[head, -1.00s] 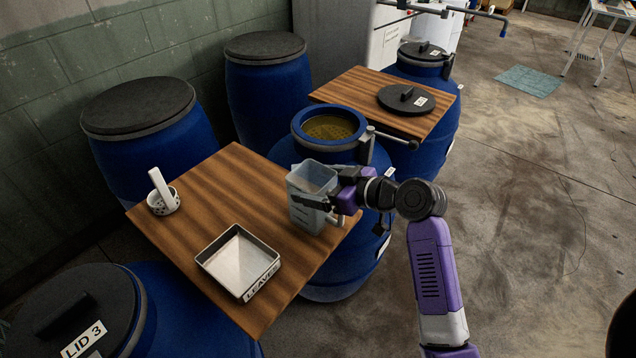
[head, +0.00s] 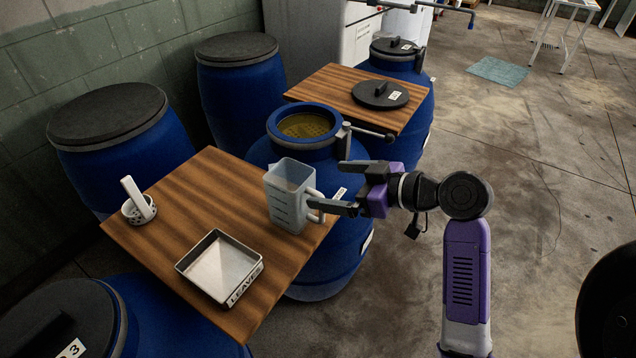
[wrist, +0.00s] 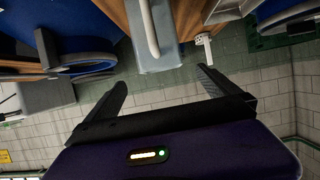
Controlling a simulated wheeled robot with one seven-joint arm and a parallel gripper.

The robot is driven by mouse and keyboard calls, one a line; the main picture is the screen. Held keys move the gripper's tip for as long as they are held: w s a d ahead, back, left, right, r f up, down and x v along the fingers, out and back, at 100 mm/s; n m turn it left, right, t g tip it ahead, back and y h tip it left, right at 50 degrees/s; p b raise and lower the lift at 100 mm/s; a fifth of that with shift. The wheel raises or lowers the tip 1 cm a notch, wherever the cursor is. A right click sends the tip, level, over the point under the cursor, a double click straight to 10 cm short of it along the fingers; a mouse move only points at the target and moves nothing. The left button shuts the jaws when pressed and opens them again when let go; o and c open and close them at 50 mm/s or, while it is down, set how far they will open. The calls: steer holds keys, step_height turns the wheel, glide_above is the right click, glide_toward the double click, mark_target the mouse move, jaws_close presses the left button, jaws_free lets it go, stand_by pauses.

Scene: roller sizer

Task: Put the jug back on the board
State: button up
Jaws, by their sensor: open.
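The jug (head: 287,200) is a translucent grey measuring jug with a handle on its right side. It stands upright on the wooden board (head: 185,195), near the board's right edge. My gripper (head: 342,188) is open and empty, just right of the jug, with its fingers pointing at the handle. In the wrist view the jug (wrist: 163,52) with its pale handle is at the top, beyond the spread fingertips of my gripper (wrist: 165,85). A gap shows there between the fingers and the jug.
A metal tray (head: 252,268) labelled LEAVES and a white perforated cup (head: 139,212) with a white tool stand on the same board. An open blue barrel (head: 330,146) is behind the jug. A second board (head: 335,82) holds a black lid (head: 380,95).

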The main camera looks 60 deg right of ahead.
steer(key=s+a+f+m+g+h, duration=0.1)
steer(key=s+a+f+m, duration=0.1)
steer(key=s+a+f, duration=0.35)
steer(key=s+a+f+m+h, duration=0.2)
steer(key=a+f, duration=0.4)
steer(key=a, duration=0.2)
steer(key=s+a+r+n+t+y, duration=0.2)
steer(key=s+a+r, duration=0.4)
steer(key=s+a, duration=0.3)
steer(key=s+n, duration=0.1)
steer(key=s, duration=0.3)
steer(key=shift+a+n+y, duration=0.2)
steer(key=shift+n+y, duration=0.1)
steer(key=shift+r, duration=0.1)
